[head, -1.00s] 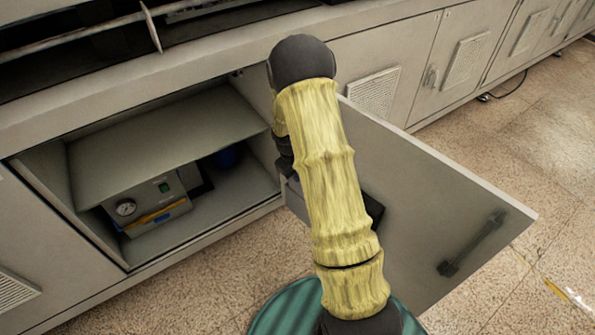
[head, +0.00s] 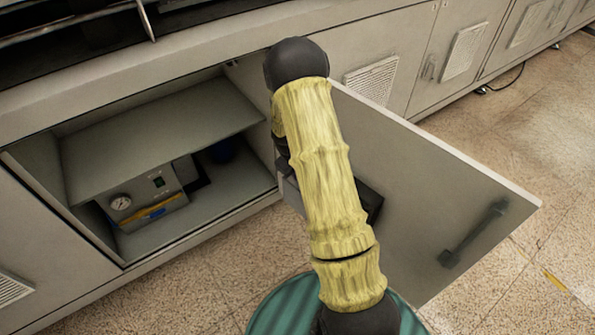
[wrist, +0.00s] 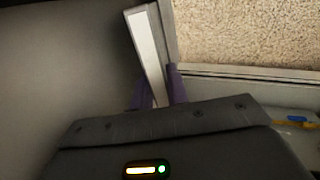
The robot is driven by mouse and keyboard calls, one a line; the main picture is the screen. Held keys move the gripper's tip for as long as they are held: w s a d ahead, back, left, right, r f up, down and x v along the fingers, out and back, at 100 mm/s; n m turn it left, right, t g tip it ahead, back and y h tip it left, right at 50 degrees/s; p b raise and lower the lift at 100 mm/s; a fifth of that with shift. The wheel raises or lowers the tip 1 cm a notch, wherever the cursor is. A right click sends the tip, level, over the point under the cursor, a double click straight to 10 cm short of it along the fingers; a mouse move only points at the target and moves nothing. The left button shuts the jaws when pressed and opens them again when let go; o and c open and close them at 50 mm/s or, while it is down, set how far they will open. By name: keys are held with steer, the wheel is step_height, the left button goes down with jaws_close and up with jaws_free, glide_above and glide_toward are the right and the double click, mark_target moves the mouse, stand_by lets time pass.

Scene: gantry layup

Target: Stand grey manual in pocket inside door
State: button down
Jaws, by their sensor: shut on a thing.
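In the wrist view, my gripper (wrist: 158,88) is shut on the grey manual (wrist: 148,48), which shows as a narrow pale slab between the two purple fingers. The cabinet door (head: 440,180) stands open in the head view, its inner face towards me. A dark pocket (head: 371,202) on that face shows only at its right edge, behind my arm. My arm hides the gripper and most of the pocket in the head view. I cannot tell whether the manual touches the pocket.
A dark handle (head: 474,234) juts from the door. Floor at right is clear.

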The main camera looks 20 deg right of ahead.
steer(key=c, duration=1.3)
jaws_free()
steer(key=shift+r, duration=0.1)
steer(key=p+v, duration=0.5)
steer(key=v, duration=1.2)
steer(key=shift+a+r, duration=0.1)
steer(key=shift+r, duration=0.05)
steer(key=shift+s, duration=0.1)
